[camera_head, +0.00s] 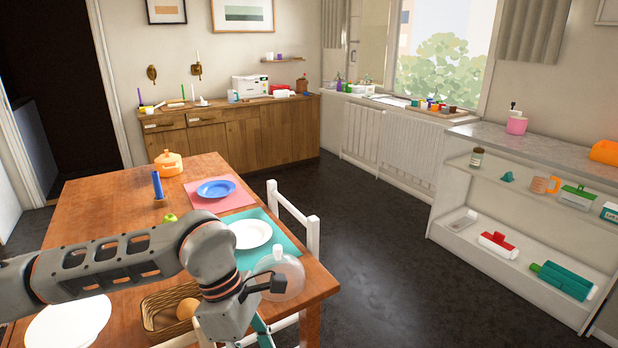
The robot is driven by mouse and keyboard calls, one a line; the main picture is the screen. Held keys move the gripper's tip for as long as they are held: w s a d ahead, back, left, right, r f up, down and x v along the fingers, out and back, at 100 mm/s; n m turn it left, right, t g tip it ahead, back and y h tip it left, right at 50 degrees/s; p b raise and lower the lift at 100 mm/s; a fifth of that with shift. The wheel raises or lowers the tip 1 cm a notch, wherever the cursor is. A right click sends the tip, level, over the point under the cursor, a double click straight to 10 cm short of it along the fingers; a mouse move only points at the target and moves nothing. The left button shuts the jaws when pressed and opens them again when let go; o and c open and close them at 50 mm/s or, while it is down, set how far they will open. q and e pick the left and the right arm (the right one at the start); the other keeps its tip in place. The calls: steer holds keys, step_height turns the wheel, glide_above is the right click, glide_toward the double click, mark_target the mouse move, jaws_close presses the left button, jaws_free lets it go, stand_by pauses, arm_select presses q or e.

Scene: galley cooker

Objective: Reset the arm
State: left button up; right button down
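My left arm (110,262) comes in from the left and reaches over the wooden dining table (110,200). It bends down at the wrist near the table's near right side. My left gripper (230,318) is at the bottom of the view, beside the wicker basket (160,322). Its fingertips are not clearly visible, so I cannot tell whether it is open or holds anything. My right arm and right gripper are not in view.
Around the arm are a white plate (250,234) on a teal mat, a clear rounded vessel (288,275), a large white plate (68,322) and a green apple (170,218). A white chair (313,236) stands at the table's right. Dark floor (370,260) is clear before the shelves (455,190).

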arm_select(q)
steer(key=s+d+r+n+g+h, duration=0.1)
steer(key=s+d+r+n+h, duration=0.2)
steer(key=d+n+h, duration=0.3)
steer(key=s+d+r+n+g+h, duration=0.1)
steer(key=s+d+r+n+h, duration=0.15)
steer(key=d+h, duration=0.45)
steer(key=w+a+f+n+t+h, duration=0.1)
steer(key=w+a+f+n+t, duration=0.1)
steer(key=w+a+n+t, duration=0.45)
steer(key=w+a+f+n+t, duration=0.25)
steer(key=n+t, duration=0.45)
steer(key=n, duration=0.5)
steer(key=a+f+n+t+y, duration=0.4)
steer(key=a+f+n+y, duration=0.4)
steer(key=a+f+n, duration=0.3)
steer(key=s+a+f+n+g+y, duration=0.2)
steer(key=s+a+f+n+y, duration=0.15)
steer(key=s+a+f, duration=0.45)
steer(key=s+a+f+n+g+y, duration=0.25)
steer(key=s+a+f+n, duration=0.25)
steer(key=a+f, duration=0.45)
steer(key=d+r+n+t+p, duration=0.1)
steer(key=d+n, duration=0.4)
steer(key=d, duration=0.7)
steer(key=shift+d+t+y, duration=0.4)
